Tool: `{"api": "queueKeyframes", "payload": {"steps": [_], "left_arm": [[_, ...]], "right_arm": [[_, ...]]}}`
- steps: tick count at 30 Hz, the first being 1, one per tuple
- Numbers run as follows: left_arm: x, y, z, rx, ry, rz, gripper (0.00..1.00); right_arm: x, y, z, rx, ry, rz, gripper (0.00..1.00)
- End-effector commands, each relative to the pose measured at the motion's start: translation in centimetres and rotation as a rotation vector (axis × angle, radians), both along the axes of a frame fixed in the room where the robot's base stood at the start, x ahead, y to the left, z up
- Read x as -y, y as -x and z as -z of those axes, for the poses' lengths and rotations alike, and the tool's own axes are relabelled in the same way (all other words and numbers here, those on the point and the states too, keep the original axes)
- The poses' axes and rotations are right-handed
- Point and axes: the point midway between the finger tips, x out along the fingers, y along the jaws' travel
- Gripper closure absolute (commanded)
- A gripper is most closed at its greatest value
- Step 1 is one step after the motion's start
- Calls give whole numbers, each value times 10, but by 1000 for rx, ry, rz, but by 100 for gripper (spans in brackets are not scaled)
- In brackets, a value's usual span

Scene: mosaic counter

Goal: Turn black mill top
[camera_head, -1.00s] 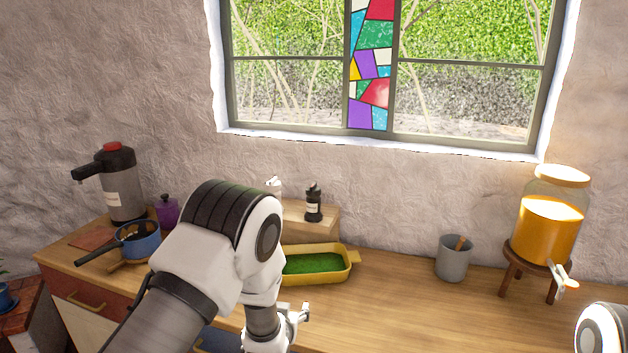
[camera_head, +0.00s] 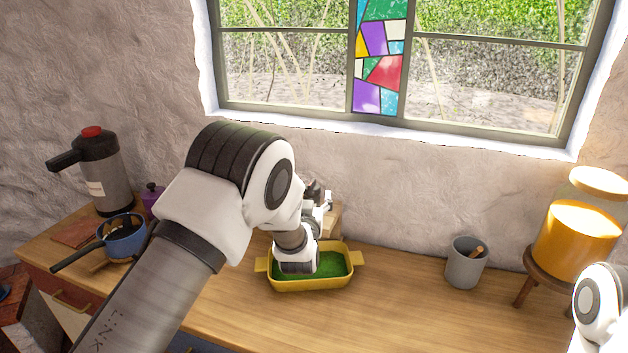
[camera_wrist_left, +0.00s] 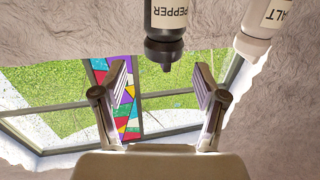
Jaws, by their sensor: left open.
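The black mill (camera_wrist_left: 165,25), labelled PEPPER, appears upside down at the top of the left wrist view, its dark knob end pointing down the picture between my fingers' lines. My left gripper (camera_wrist_left: 160,68) is open, with one finger on each side of the knob end and no visible contact. In the head view my left gripper (camera_head: 324,200) is by the wooden block (camera_head: 336,222), and it and my wrist hide most of the mill. The white mill (camera_wrist_left: 265,22), with a partly cut-off label, is to the right in the wrist view.
My left wrist is over the yellow tray (camera_head: 312,285) with a green inside. A grey cup (camera_head: 465,265) and an orange drink dispenser (camera_head: 575,238) stand to the right. A blue pot (camera_head: 126,240) and a pump flask (camera_head: 103,178) stand left.

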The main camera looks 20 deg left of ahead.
Motion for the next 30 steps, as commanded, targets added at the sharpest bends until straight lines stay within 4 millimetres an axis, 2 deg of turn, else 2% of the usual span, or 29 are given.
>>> {"api": "queueKeyframes", "payload": {"steps": [3,8,17,18,20,21,23,30], "left_arm": [[-6,-24,-5,3,3,-2,28],[-10,-49,-2,1,1,-1,28],[-12,-56,0,-1,0,0,28],[-11,-56,0,-1,0,0,35],[-12,-56,0,-1,0,0,57],[-12,-56,0,-1,0,0,71],[-12,-56,0,-1,0,0,90],[-12,-56,2,-4,1,4,90]], "right_arm": [[0,0,-14,0,0,0,100],[0,-1,-21,1,0,0,100],[0,-1,-21,1,0,0,100],[0,-1,-21,1,0,0,100],[0,-1,-21,1,0,0,100],[0,-1,-21,1,0,0,100],[0,-1,-21,1,0,0,100],[0,-1,-20,1,0,0,100]]}}
